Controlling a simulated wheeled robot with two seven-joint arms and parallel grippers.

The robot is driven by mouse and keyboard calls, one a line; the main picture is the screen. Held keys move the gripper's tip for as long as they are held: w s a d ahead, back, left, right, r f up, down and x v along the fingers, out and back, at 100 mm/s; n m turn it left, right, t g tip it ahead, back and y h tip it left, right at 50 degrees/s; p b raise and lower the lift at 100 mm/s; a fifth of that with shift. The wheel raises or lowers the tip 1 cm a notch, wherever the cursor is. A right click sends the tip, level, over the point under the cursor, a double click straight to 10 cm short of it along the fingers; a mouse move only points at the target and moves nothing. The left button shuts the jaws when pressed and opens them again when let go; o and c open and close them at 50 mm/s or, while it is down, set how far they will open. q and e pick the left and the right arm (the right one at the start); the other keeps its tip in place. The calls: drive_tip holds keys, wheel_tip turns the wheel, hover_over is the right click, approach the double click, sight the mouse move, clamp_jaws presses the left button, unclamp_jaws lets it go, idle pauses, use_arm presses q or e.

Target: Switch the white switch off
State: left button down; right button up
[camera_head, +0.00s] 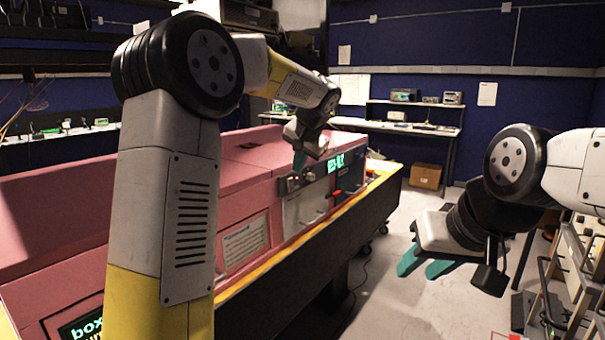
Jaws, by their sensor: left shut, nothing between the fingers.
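A green-lit display (335,163) and a red handle (337,193) sit right of the control strip, with a pale panel (304,208) below it. A yellow ledge (262,277) runs along the enclosure's front. A black ladder-like rack (568,275) stands at the right. The grey floor between is mostly clear.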

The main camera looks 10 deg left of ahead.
sight(290, 185)
use_arm(q)
drive_tip(key=shift+s+d+r, duration=0.15)
drive_tip(key=shift+s+r, duration=0.15)
drive_tip(key=shift+r, duration=0.05)
drive_tip(key=s+d, duration=0.1)
drive_tip(key=d, duration=0.1)
drive_tip(key=s+d+r, duration=0.1)
drive_tip(key=s, duration=0.1)
drive_tip(key=shift+s+d, duration=0.25)
drive_tip(key=shift+d, duration=0.1)
drive_tip(key=shift+w+a+r+x, duration=0.15)
drive_tip(key=shift+a+x, duration=0.3)
drive_tip(key=shift+x, duration=1.6)
drive_tip(key=shift+w+a+r+x, duration=0.1)
drive_tip(key=shift+a+r+x, duration=0.25)
drive_tip(key=shift+x, duration=1.7)
drive_tip(key=shift+w+a+r+x, duration=0.1)
drive_tip(key=shift+a+x, duration=0.45)
drive_tip(key=shift+x, duration=1.5)
